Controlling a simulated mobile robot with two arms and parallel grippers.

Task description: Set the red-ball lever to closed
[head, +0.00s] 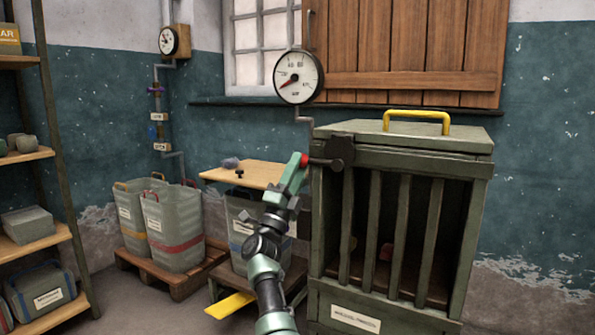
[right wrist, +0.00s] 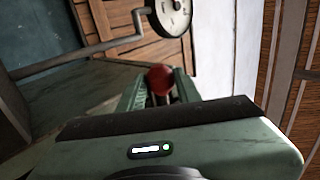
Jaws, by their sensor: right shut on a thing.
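The red-ball lever shows its red ball (head: 304,159) at the upper left front corner of a slatted green cabinet (head: 400,150). A dark lever hub (head: 341,151) sits on the cabinet, with a short rod running left from it to the ball. My right gripper (head: 301,161) is shut on the red ball. In the right wrist view the red ball (right wrist: 160,79) sits between the green fingers (right wrist: 162,88), which partly hide it. I cannot tell which lever position is closed. My left gripper is not in view.
A pressure gauge (head: 298,77) stands on a pipe just above the lever. A yellow handle (head: 417,117) is on the cabinet top. A wooden board (head: 250,175) on a bin and several grey bins (head: 172,228) stand left. A shelf (head: 38,243) is at far left.

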